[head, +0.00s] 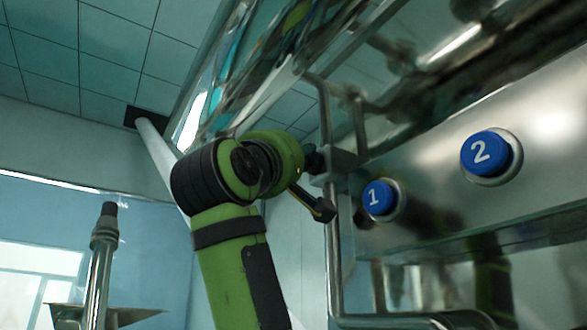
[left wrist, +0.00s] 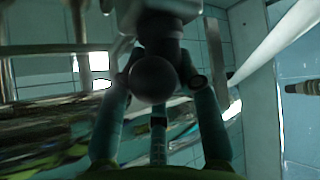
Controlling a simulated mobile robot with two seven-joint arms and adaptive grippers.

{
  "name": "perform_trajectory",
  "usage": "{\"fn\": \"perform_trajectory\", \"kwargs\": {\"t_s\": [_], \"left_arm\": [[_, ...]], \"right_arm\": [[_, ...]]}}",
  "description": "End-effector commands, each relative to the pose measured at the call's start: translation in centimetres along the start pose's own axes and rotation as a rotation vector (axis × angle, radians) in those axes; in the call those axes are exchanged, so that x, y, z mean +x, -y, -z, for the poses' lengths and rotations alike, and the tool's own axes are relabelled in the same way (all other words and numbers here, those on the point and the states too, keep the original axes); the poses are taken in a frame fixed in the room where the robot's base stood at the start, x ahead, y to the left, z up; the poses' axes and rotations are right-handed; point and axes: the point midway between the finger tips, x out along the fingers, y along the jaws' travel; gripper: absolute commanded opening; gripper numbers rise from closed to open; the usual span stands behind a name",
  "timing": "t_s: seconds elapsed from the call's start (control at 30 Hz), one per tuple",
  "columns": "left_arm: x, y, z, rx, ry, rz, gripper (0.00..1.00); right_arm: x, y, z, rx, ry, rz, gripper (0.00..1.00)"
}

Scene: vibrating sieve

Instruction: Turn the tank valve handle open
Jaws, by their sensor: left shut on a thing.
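The tank valve handle shows in the left wrist view as a dark rounded knob (left wrist: 153,80) on a short dark stem below a grey block. The fingers of my left gripper (left wrist: 160,88) lie on either side of this knob and are shut on it. In the head view my green left arm rises from the bottom, and its gripper (head: 314,162) is by the metal pipework left of the button panel. The arm's wrist hides most of the handle there, so I cannot tell how far it is turned. My right gripper is in neither view.
A shiny metal panel (head: 440,160) carries blue buttons 1 (head: 379,197) and 2 (head: 485,152), just right of my left gripper. A vertical pipe (head: 335,250) runs close beside the wrist. A large reflective tank (head: 265,70) hangs above. Open room lies to the left.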

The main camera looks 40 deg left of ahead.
Motion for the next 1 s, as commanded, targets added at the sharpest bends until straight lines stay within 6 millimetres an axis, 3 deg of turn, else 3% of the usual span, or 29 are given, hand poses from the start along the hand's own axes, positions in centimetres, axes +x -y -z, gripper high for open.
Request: {"fn": "perform_trajectory", "kwargs": {"t_s": [0.1,0.4,1.0], "left_arm": [[-0.2,0.2,0.1,0.077,0.015,-0.083,0.0],[-0.2,0.1,0.3,0.275,0.067,-0.277,0.0],[-0.1,-0.1,0.2,0.569,0.148,-0.569,0.0]], "right_arm": [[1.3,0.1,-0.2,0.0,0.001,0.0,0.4],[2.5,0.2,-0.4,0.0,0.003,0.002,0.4],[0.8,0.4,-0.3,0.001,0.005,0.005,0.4]]}}
